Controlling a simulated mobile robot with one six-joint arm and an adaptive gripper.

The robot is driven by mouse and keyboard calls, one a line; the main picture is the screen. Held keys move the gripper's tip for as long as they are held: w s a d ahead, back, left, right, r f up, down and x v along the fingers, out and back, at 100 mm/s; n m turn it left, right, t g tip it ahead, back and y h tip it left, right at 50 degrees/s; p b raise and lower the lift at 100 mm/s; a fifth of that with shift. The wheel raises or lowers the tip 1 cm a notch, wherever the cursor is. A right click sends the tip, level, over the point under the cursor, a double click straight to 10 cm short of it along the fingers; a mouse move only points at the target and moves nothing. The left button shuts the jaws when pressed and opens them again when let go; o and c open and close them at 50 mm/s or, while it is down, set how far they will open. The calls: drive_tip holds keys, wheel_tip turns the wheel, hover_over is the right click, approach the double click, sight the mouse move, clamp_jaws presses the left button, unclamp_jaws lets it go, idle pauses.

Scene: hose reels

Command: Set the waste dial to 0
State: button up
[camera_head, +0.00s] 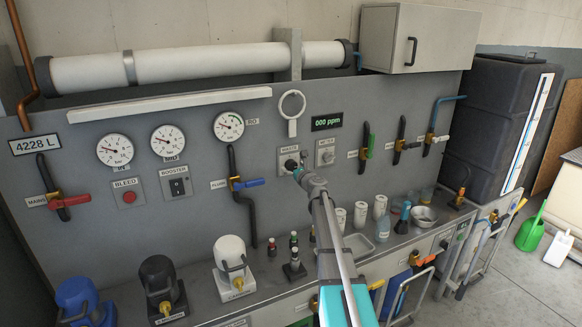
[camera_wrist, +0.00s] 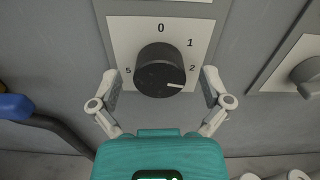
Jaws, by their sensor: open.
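The waste dial (camera_wrist: 160,72) is a round black knob on a pale plate (camera_wrist: 120,40) in the wrist view. The digits 0, 1, 2 and 5 show around it, with 0 at the top; the lower part of the scale is hidden. Its white mark points right and slightly down, a little below the 2. My gripper (camera_wrist: 161,84) is open, one finger on each side of the knob, with gaps between the fingers and it. In the head view, the dial (camera_head: 291,164) is on the wall panel under the WASTE label, with my gripper (camera_head: 299,171) in front of it.
A second dial labelled METER (camera_head: 327,157) is just to the right; it also shows in the wrist view (camera_wrist: 307,74). A blue-handled valve (camera_head: 247,183) is to the left. Bottles and white cups (camera_head: 361,213) stand on the bench below. A display (camera_head: 326,122) reads 000 ppm.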

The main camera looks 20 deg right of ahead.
drive_tip(key=shift+w, duration=0.6)
drive_tip(key=c, duration=1.1)
drive_tip(key=shift+a, duration=0.15)
drive_tip(key=shift+c, duration=0.3)
